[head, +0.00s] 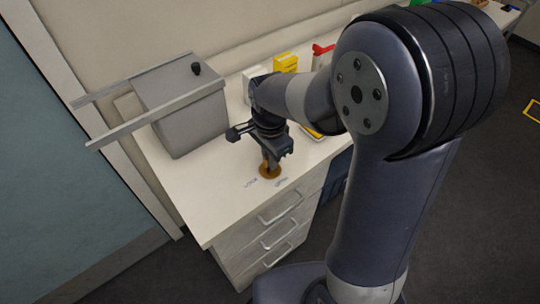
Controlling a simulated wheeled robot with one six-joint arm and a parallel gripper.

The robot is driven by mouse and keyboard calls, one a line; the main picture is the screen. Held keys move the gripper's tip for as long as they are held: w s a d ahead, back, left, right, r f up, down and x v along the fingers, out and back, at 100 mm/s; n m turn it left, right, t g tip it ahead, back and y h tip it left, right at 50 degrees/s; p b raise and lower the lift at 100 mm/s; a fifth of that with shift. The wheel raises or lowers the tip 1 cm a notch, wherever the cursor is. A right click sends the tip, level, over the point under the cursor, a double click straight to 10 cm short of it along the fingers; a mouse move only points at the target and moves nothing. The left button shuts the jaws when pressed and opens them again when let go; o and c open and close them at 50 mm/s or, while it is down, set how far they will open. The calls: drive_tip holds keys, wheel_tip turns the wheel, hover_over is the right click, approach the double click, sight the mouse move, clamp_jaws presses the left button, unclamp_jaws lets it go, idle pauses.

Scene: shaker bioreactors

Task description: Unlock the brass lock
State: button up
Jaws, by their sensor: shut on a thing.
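The brass lock (269,172) is a small round brass piece on the white bench top, near its front edge. Faint lettering is printed on the bench on either side in front of it; the right-hand word seems to read "OPEN". My gripper (270,158) points down right above the lock and is shut on its upper part. The gripper's body hides the top of the lock, so I cannot tell which way it is turned.
A grey box (190,110) with a black knob and two long rails stands on the bench to the left. Yellow (286,63) and red (321,54) items stand behind my arm. Drawers (277,207) with metal handles are below the bench top. Bare bench lies left of the lock.

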drive_tip(key=shift+s+f, duration=0.1)
drive_tip(key=shift+f, duration=0.2)
clamp_jaws()
drive_tip(key=m, duration=0.4)
drive_tip(key=shift+m, duration=0.4)
drive_tip(key=shift+s, duration=0.1)
drive_tip(key=m, duration=0.4)
drive_tip(key=shift+f+m, duration=0.1)
drive_tip(key=shift+m, duration=0.3)
